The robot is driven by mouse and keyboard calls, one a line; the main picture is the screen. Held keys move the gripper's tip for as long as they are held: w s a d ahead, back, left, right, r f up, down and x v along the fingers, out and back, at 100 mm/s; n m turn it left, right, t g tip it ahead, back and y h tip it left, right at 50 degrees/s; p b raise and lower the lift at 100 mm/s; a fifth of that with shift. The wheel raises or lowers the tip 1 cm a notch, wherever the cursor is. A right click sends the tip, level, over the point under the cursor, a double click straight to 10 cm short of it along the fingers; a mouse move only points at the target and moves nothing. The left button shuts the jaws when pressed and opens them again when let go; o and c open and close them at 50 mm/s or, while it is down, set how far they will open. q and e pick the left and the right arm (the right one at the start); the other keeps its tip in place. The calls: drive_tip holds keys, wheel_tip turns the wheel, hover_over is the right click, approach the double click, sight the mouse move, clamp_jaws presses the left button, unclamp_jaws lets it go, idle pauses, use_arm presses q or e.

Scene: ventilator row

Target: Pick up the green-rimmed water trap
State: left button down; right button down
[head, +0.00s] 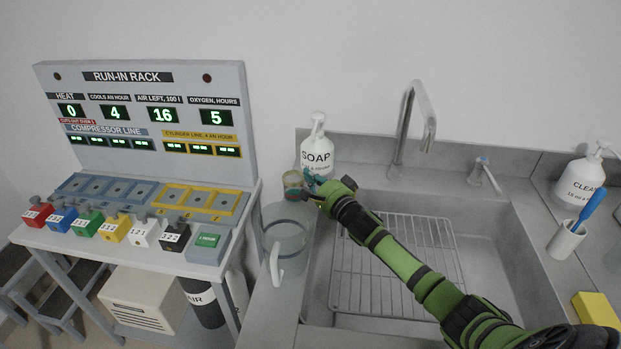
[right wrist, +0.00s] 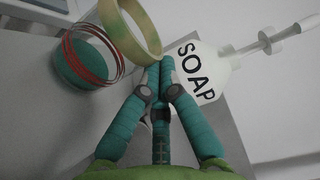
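The water trap (head: 292,179) is a small clear cup with a yellow-green rim, in front of and left of the soap bottle in the head view. In the right wrist view its rim (right wrist: 152,22) is close to the camera, with thin red rings and a teal round part beyond. My right gripper (head: 312,184) is at the trap's right side. In the right wrist view its fingertips (right wrist: 159,68) are nearly together at the edge of the rim and look shut on its wall. The exact contact is partly hidden by the fingers. My left gripper is not in view.
A soap bottle (head: 317,150) stands right behind the gripper. A clear jug (head: 288,240) with a white handle stands in front of the trap. The sink with a wire rack (head: 370,275) lies under my right arm. The run-in rack (head: 150,110) is at left.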

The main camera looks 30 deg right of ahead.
sight(300, 185)
drive_tip(key=a+p, duration=0.1)
drive_tip(key=s+a, duration=0.1)
drive_tip(key=a+p, duration=0.1)
drive_tip(key=shift+s+a+r+p, duration=0.15)
drive_tip(key=shift+s+p, duration=0.1)
drive_tip(key=shift+p, duration=0.1)
drive_tip(key=shift+s+a, duration=0.25)
drive_tip(key=shift+a, duration=0.15)
drive_tip(key=shift+w+d+f, duration=0.1)
drive_tip(key=shift+f, duration=0.1)
drive_tip(key=shift+r, duration=0.1)
